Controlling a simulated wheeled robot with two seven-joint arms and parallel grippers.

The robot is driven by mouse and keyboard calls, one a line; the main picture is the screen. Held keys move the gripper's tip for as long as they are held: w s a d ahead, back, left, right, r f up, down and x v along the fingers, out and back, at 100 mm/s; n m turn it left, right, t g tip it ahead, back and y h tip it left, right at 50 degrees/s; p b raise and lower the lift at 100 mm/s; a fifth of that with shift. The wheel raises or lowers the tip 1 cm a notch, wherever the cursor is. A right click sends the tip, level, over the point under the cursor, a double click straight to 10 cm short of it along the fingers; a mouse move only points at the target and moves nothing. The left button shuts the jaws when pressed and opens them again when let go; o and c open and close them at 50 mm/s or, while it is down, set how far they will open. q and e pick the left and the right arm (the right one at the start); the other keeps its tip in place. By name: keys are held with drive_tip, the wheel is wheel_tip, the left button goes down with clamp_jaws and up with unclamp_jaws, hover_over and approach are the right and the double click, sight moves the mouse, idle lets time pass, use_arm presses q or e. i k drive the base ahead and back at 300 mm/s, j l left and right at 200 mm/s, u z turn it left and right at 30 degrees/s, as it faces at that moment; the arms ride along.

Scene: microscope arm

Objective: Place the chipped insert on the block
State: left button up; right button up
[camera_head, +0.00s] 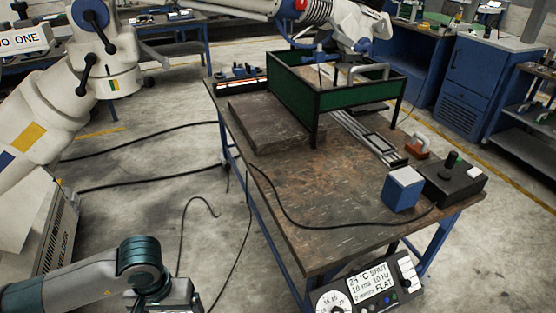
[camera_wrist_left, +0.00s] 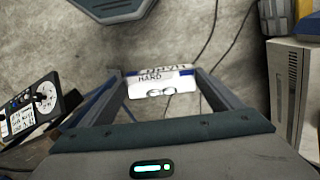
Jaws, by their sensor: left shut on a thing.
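In the left wrist view my left gripper (camera_wrist_left: 160,84) is shut on a white, blue-edged piece (camera_wrist_left: 160,84) printed with "HARD" and two dark rings. I cannot tell whether it is the chipped insert or something that carries it. In the head view my left arm comes in at the bottom left, left of the bench and away from its top; the fingertips are not visible there. A blue block (camera_head: 400,194) with a pale top stands on the bench near its front right corner. No other insert can be made out. My right gripper is not in view.
The bench (camera_head: 330,220) has a clear brown top at the front, crossed by a black cable. A green-walled frame (camera_head: 360,97) stands behind. A dial panel (camera_head: 365,290) is at the front.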

sight(279, 130)
drive_tip(key=i+j+z, duration=0.25)
drive_tip(key=j, duration=0.3)
drive_tip(key=j+z, duration=0.2)
drive_tip(key=j, duration=0.3)
drive_tip(key=i+j+z, duration=0.1)
drive_tip(key=j+z, duration=0.15)
drive_tip(key=j, duration=0.35)
drive_tip(key=i+j+z, duration=0.1)
drive_tip(key=j, duration=0.2)
drive_tip(key=i+j+z, duration=0.1)
drive_tip(key=j, duration=0.15)
